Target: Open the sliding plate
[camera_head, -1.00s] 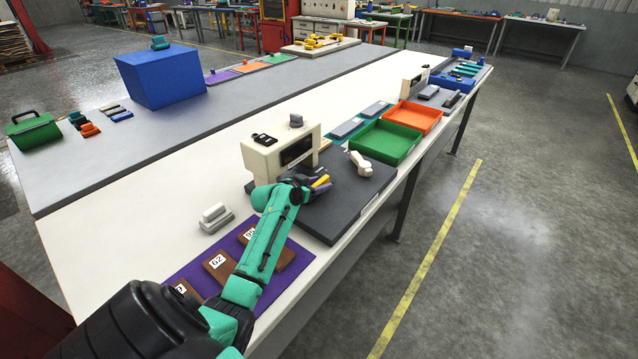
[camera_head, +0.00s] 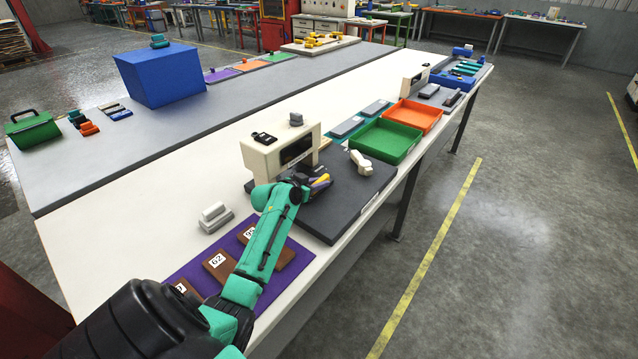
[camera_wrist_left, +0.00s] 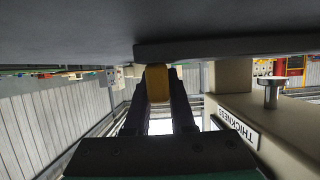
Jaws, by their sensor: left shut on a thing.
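The cream press (camera_head: 270,157) stands on the bench with a dark opening in its front; its side with a "THICKNESS" label shows in the left wrist view (camera_wrist_left: 238,128). My left gripper (camera_head: 317,183) is in front of the press, above the dark grey base slab (camera_head: 335,215). It is shut on a yellow handle (camera_wrist_left: 157,83), which sits between the dark fingers in the left wrist view. A dark plate edge (camera_wrist_left: 230,46) crosses just beyond the handle; I cannot tell how far the plate is out. My right gripper is not in view.
A white lever-like part (camera_head: 361,163) stands on the slab, right of my gripper. A green tray (camera_head: 385,141) and an orange tray (camera_head: 412,116) lie beyond. Brown numbered blocks (camera_head: 219,265) lie on a purple mat beside my forearm. A small grey-white item (camera_head: 215,218) is left.

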